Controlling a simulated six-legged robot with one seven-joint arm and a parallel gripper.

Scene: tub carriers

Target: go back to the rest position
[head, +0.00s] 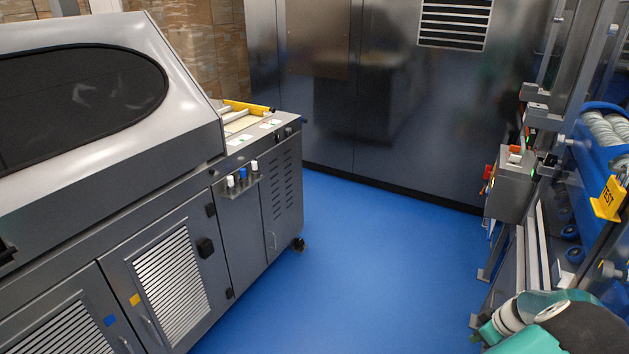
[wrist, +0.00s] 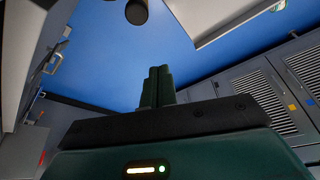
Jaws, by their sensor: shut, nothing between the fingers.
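My gripper (wrist: 159,72) shows in the wrist view, its two dark green fingers together in the middle of the picture. It is shut with nothing between the fingers. The blue floor is behind the fingertips, and the fingers touch nothing that I can see. In the head view, a teal, white and black part of my arm shows at the lower right corner. The gripper itself cannot be made out there.
A grey machine (head: 165,235) with louvred doors fills the left. Dark metal cabinets (head: 400,110) close the back. Blue floor (head: 370,260) is clear between.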

